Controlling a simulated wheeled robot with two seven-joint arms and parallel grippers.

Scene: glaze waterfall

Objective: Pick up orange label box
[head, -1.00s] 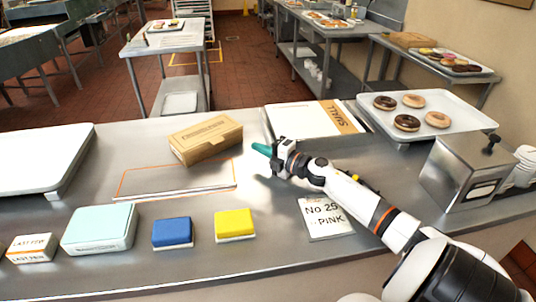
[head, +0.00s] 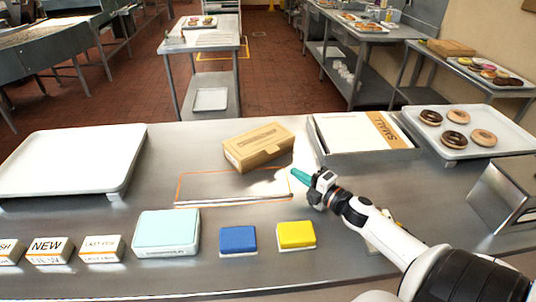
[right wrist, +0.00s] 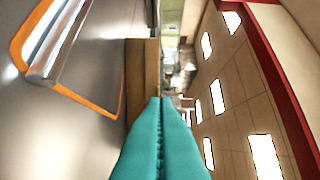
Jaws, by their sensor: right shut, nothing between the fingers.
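Small white boxes with orange edging stand at the front left of the counter: one reads NEW (head: 49,250), another LAST FEW (head: 101,248), and a third (head: 9,251) is cut by the picture edge. A brown cardboard box (head: 259,147) sits behind an orange-outlined area. My right gripper (head: 301,177), with teal fingers, is shut and empty, in front and right of the brown box. In the right wrist view its fingers (right wrist: 161,140) are together, with a brown surface (right wrist: 142,80) beyond. My left gripper is not in view.
A pale green box (head: 167,232), a blue block (head: 238,239) and a yellow block (head: 296,234) line the front. A white tray (head: 70,160) is at left, a donut tray (head: 480,150) at right. A metal dispenser (head: 503,195) stands right of my arm.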

